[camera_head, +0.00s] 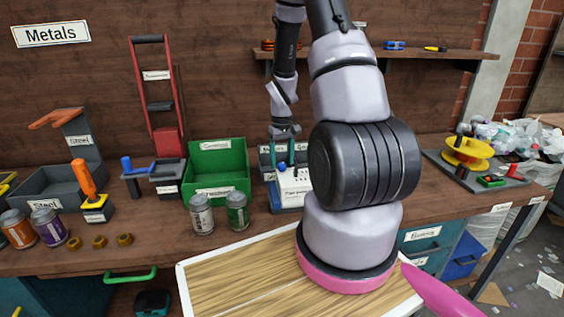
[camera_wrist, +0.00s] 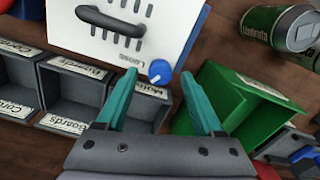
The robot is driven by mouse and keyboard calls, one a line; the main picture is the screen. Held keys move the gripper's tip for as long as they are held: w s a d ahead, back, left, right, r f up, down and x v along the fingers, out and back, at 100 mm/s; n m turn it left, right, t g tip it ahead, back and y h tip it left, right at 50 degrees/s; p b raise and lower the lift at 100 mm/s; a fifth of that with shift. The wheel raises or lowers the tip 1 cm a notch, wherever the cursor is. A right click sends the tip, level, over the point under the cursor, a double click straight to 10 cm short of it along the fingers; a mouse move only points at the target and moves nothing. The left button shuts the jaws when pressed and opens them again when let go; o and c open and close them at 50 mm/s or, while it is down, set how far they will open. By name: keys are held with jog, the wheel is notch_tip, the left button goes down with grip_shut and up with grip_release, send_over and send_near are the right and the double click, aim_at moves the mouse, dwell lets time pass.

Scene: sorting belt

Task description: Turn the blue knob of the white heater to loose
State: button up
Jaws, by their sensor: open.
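The white heater (camera_wrist: 130,30) fills the top middle of the wrist view, with a dark handle-like bar on its face and a label reading "Loose". Its blue knob (camera_wrist: 160,71) sits at the lower right of that face. My gripper (camera_wrist: 158,80) is open, its two teal fingers on either side of the knob in the picture; I cannot tell whether they touch it. In the head view the white heater (camera_head: 294,186) stands on the bench behind my arm, partly hidden. My gripper (camera_head: 286,158) is small there, just above the heater.
Grey labelled bins (camera_wrist: 75,85) stand left of the fingers, and a green bin (camera_wrist: 235,105) stands close on the right. Cans (camera_head: 237,211) stand in front of the green bin. A shelf (camera_head: 440,56) hangs behind my arm. A wooden board (camera_head: 225,275) lies at the front.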

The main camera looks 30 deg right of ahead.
notch_tip(320, 180, up, 10)
dwell(0.3)
dwell(0.4)
notch_tip(320, 180, up, 7)
jog(key=t, duration=0.1)
send_over(282, 164)
jog(key=s+a, duration=0.1)
jog(key=a, duration=0.2)
jog(key=s+a+r+m+t, duration=0.1)
jog(key=s+a+r, duration=0.1)
jog(key=r, duration=0.3)
jog(key=s+a+r+m+t, duration=0.1)
jog(key=s+a+r, duration=0.15)
jog(key=r, duration=0.25)
jog(key=s+a+r+m+t+y, duration=0.2)
jog(key=s+a+r+t, duration=0.2)
jog(key=s+r, duration=0.7)
jog(key=s+a, duration=0.2)
jog(key=s, duration=0.1)
jog(key=shift+s, duration=0.35)
